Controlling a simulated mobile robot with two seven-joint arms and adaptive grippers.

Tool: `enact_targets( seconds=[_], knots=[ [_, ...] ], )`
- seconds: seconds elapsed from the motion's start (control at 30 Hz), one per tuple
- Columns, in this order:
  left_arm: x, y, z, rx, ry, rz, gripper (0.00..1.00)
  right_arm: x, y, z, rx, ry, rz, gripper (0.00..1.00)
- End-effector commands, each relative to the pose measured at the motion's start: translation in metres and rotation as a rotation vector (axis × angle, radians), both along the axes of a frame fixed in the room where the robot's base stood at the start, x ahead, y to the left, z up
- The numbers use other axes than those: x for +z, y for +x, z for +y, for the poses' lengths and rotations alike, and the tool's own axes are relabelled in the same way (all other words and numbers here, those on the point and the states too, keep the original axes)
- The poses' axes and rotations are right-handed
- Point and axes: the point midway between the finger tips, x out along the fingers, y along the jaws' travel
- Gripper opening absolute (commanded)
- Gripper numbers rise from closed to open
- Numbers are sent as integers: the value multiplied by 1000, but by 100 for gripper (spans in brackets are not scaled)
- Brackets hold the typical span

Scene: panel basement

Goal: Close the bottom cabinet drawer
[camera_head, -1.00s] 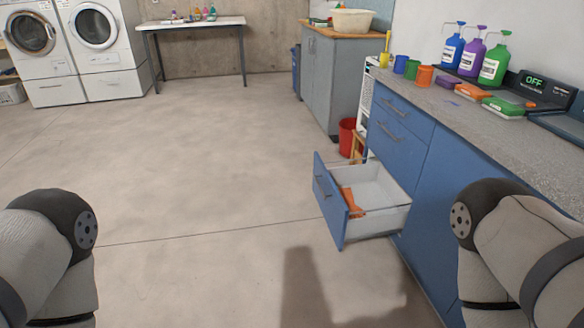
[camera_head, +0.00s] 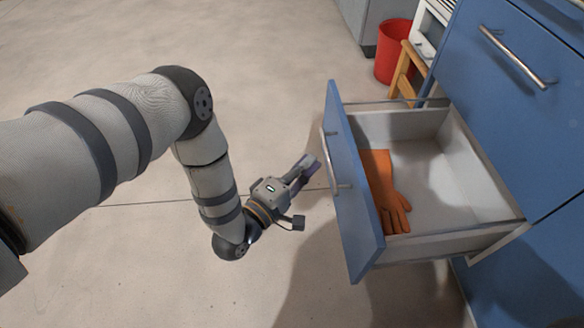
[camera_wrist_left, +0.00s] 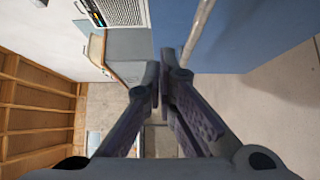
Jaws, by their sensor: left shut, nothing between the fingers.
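The bottom cabinet drawer (camera_head: 352,205) is pulled well out of the blue cabinet, with its blue front panel facing left. A silver bar handle (camera_head: 332,160) is on that front. My left gripper (camera_head: 311,167) is shut and empty, just left of the drawer front at about handle height. Whether it touches the front cannot be told. In the left wrist view, the gripper's fingertips (camera_wrist_left: 164,65) are together, and a blue panel (camera_wrist_left: 245,35) with a silver bar (camera_wrist_left: 198,28) fills the upper right. My right gripper is not in view.
An orange glove (camera_head: 383,190) lies inside the drawer. The closed blue drawer (camera_head: 500,100) above has its own handle (camera_head: 512,57). A red bucket (camera_head: 396,50) and a wooden stool (camera_head: 402,72) stand beyond the open drawer. The concrete floor (camera_head: 270,60) to the left is clear.

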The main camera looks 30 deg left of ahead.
Motion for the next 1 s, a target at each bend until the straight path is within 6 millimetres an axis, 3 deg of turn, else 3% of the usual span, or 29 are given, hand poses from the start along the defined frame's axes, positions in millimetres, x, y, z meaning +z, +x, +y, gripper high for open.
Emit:
enact_targets(
  seconds=[0.13, 0.3, 1.0],
  knots=[
    [-3, 31, -7, -1, -1, -1, 0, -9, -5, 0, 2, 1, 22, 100],
    [-3, 44, -30, -1, 0, 2, 0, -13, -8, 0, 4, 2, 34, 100],
    [-1, 54, -46, 0, -1, 2, 0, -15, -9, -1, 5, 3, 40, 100]
  ],
)
